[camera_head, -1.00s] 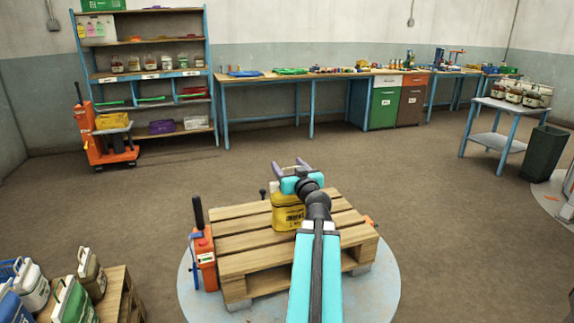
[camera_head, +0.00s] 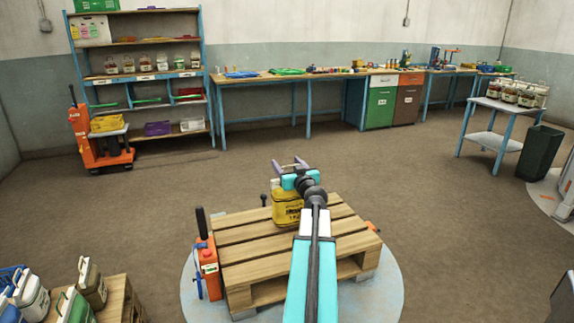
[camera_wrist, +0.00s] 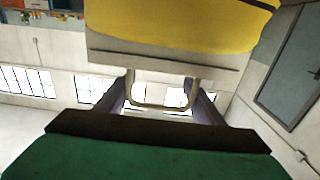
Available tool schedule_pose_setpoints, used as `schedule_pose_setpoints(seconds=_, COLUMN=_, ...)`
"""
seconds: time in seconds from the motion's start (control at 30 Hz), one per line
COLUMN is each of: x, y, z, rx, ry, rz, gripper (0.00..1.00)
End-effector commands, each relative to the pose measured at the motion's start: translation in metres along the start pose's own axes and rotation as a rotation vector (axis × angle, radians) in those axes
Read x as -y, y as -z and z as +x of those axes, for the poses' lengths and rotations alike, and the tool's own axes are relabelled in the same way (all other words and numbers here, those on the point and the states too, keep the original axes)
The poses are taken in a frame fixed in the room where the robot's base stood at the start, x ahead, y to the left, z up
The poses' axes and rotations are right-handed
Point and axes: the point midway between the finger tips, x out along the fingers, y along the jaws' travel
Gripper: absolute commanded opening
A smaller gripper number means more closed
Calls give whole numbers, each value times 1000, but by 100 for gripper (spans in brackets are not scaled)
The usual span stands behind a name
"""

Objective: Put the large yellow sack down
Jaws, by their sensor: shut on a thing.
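The large yellow sack (camera_head: 287,208) has dark printing on its front and hangs upright from my gripper (camera_head: 290,167). In the head view it shows against the back part of the wooden pallet (camera_head: 250,247); I cannot tell whether its bottom touches the boards. In the wrist view the yellow sack (camera_wrist: 180,25) fills the top, with a pale band and a looped handle (camera_wrist: 162,104). My gripper's fingers (camera_wrist: 163,104) are shut on that handle. My arm hides part of the pallet.
The pallet's visible boards are bare, with an orange jack (camera_head: 208,265) at its left. Several containers stand on a wooden stand (camera_head: 112,300) at lower left. A shelf (camera_head: 205,75), long workbench (camera_head: 255,80), side table (camera_head: 495,105) and dark bin (camera_head: 541,150) stand farther back. The floor between is clear.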

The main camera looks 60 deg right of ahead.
Motion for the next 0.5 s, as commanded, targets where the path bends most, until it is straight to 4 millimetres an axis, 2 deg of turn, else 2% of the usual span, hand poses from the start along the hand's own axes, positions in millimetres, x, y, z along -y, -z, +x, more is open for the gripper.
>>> schedule_pose_setpoints(seconds=0.5, x=-3, y=2, z=4, rx=-2, ry=-1, rz=2, gripper=0)
